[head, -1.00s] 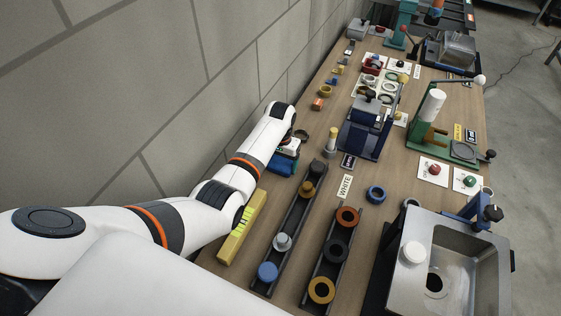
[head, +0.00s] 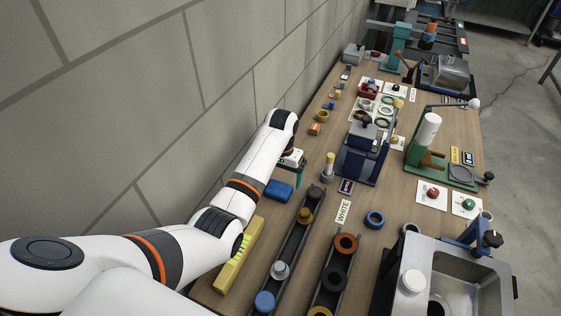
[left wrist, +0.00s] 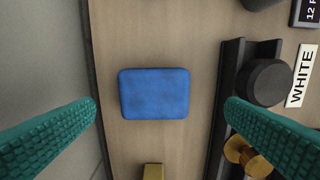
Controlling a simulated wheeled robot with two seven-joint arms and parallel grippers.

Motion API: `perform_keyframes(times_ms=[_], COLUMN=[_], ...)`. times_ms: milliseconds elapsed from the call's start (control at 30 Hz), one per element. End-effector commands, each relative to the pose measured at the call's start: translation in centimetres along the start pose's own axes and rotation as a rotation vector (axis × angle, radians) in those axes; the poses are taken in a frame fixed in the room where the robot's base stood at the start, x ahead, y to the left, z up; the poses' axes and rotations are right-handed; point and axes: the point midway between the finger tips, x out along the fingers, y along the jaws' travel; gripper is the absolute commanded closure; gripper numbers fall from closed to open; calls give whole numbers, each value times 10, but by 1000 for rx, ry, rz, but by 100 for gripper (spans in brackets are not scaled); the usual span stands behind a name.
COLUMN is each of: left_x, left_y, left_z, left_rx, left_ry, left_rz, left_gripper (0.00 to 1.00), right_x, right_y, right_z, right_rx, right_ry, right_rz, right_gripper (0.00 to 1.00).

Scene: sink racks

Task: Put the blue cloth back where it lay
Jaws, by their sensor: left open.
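The blue cloth (head: 279,191) lies flat on the wooden table, between the wall and the head of a dark rack. It is a folded, rounded rectangle, seen whole in the left wrist view (left wrist: 154,94). My left gripper (head: 297,172) hangs above the table near the cloth, fingers pointing down. In the left wrist view its teal fingers (left wrist: 162,108) are wide apart on either side of the cloth, open and empty. The cloth lies apart from both fingers. My right gripper is not in view.
A yellow bar (head: 238,262) lies near the cloth by the wall side. Two dark racks (head: 291,243) with coloured rings and knobs stand to the right, beside a WHITE label (head: 343,211). A metal sink (head: 459,277) is at the lower right. Bare table surrounds the cloth.

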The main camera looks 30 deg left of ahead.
Motion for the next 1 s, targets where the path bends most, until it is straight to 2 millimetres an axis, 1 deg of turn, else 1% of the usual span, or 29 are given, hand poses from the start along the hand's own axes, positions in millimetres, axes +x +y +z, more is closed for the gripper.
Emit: perform_keyframes(times_ms=[33, 133, 200, 333, 500, 900, 1000], left_x=[-12, -32, -43, -56, -62, -61, -68], left_y=[1, 1, 1, 2, 2, 2, 2], left_z=[2, 2, 2, 1, 1, 1, 1], left_rx=[-1, -1, -2, -2, -3, -3, -3], left_ry=[-5, -7, -6, -4, -4, -4, -5], left_rz=[1, 2, 2, 3, 3, 4, 4], left_gripper=[6, 6, 6, 6, 6, 6, 6], right_x=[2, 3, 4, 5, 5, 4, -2], right_y=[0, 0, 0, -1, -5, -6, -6], right_z=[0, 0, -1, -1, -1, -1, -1], right_rx=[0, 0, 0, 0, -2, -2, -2], right_ry=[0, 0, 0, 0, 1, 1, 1], right_rz=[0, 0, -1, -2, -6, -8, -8], right_gripper=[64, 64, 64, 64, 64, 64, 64])
